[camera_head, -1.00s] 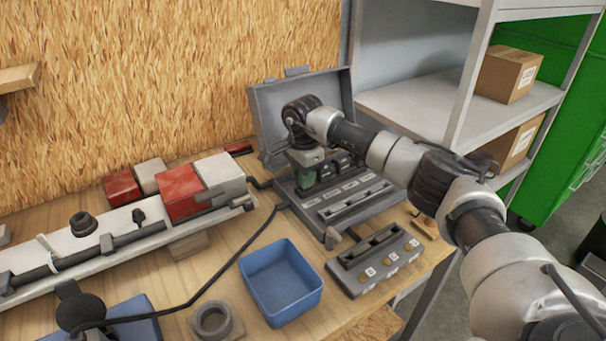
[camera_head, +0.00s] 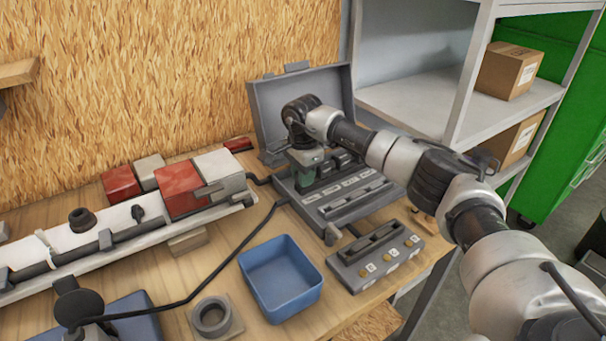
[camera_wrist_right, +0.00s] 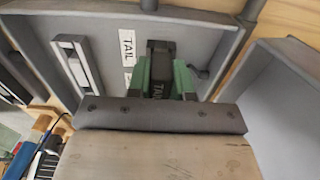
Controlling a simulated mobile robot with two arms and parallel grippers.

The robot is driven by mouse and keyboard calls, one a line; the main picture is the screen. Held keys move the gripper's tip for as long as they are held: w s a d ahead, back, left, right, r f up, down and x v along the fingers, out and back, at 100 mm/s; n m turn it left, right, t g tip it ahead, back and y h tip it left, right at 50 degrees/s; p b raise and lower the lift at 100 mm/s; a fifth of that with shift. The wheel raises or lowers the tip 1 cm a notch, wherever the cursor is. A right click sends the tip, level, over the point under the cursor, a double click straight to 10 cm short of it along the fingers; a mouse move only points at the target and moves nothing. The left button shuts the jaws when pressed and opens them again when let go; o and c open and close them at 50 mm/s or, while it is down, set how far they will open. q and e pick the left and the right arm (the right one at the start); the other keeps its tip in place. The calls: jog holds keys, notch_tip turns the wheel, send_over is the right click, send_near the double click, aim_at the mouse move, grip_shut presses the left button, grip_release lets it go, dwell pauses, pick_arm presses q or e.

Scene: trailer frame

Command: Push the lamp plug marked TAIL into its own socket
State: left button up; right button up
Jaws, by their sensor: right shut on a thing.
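My right gripper (camera_wrist_right: 165,80) is shut on a black plug (camera_wrist_right: 157,86) with TAIL written on it. The plug sits between the green fingers. A white TAIL label (camera_wrist_right: 127,44) is on the grey case panel just left of the plug. In the head view, my right gripper (camera_head: 304,178) points down over the left part of the open grey case (camera_head: 300,92). The socket is hidden by the plug and fingers, so I cannot tell how deep the plug sits.
Black plugs (camera_head: 343,157) stand in the case right of the gripper. A grey button box (camera_head: 377,256) and a blue bin (camera_head: 281,279) lie in front. A black cable (camera_head: 217,276) crosses the bench. The light bar (camera_head: 75,262) lies left.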

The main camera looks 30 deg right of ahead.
jog(key=shift+f, duration=0.15)
jog(key=o, duration=1.2)
jog(key=shift+c, duration=0.2)
jog(key=shift+r+p, duration=2.3)
jog(key=shift+r, duration=1.25)
